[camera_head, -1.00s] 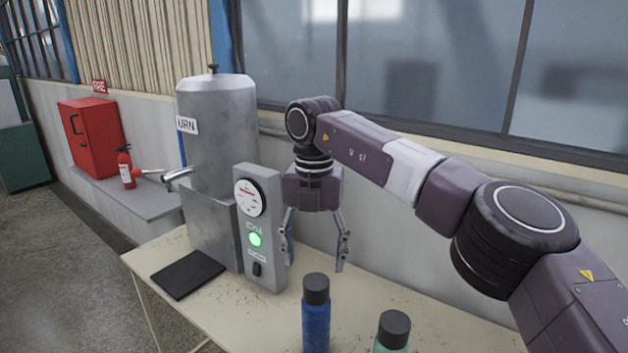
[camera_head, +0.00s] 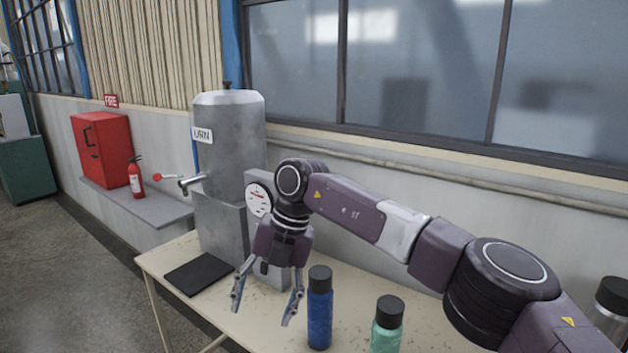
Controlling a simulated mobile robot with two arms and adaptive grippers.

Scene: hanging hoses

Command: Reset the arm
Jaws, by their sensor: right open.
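My right arm comes in from the right. Its gripper (camera_head: 264,303) points down, with its two fingers spread and nothing between them. It hangs in front of the urn's gauge box (camera_head: 257,196) and hides much of that box, including the lower front. The blue bottle (camera_head: 319,315) with a black cap stands upright on the table just right of the right finger. I cannot tell whether the finger touches it. My left gripper is not in view.
The beige table (camera_head: 180,255) carries the grey urn (camera_head: 229,150), a black mat (camera_head: 199,273), and a green bottle (camera_head: 386,335) with a black cap. Another dark-capped bottle (camera_head: 613,298) is at the right edge. A red cabinet (camera_head: 101,150) and extinguisher (camera_head: 136,180) stand on the left ledge.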

